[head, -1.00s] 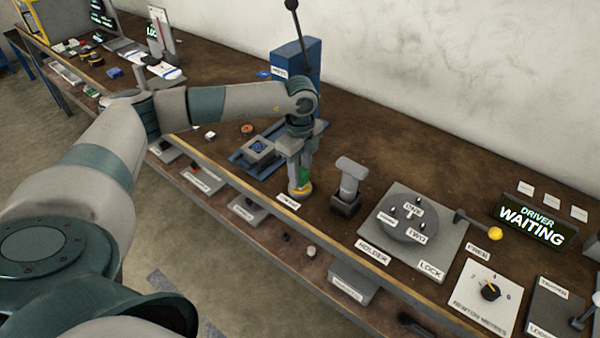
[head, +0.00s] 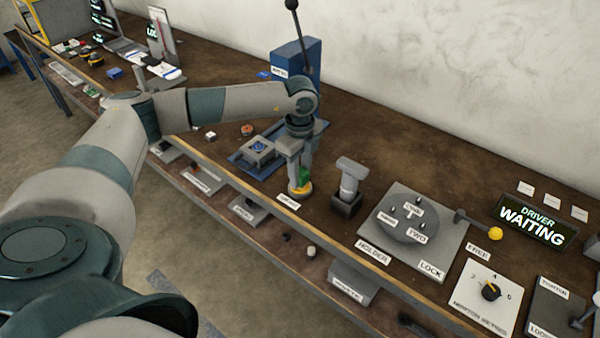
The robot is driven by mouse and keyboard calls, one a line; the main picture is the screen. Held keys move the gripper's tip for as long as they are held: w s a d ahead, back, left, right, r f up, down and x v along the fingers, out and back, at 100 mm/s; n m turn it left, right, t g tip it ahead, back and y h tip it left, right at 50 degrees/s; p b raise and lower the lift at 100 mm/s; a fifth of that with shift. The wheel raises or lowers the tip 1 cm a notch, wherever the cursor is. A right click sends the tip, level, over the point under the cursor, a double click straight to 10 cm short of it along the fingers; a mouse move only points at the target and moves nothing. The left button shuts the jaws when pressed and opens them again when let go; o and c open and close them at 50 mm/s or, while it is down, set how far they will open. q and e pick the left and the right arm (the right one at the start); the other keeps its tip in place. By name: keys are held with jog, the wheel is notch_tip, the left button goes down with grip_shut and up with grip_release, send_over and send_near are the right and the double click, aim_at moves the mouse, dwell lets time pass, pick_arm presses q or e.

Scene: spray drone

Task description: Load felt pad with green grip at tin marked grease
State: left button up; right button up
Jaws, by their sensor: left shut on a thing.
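My left gripper (head: 301,182) points down near the front edge of the bench. It is shut on the green grip (head: 304,176) of the felt pad. The grip's lower end is at a small round yellow tin (head: 300,191). Whether the pad touches what is in the tin is hidden. A white label (head: 288,201) lies in front of the tin, its lettering too small to read. My right gripper is not in view.
A grey post in a dark block (head: 347,205) stands right of the tin. Further right are a round holder plate (head: 408,218), a yellow-knobbed lever (head: 494,233) and a "DRIVER WAITING" display (head: 533,222). A blue press (head: 297,62) stands behind my gripper.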

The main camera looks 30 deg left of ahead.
aim_at(300, 171)
pick_arm(q)
jog(key=shift+s, duration=0.1)
jog(key=shift+r+p, duration=0.6)
jog(key=shift+r, duration=0.25)
jog(key=shift+r+p, duration=1.4)
jog(key=shift+r, duration=1.2)
jog(key=shift+d+m, duration=0.1)
jog(key=shift+m, duration=0.2)
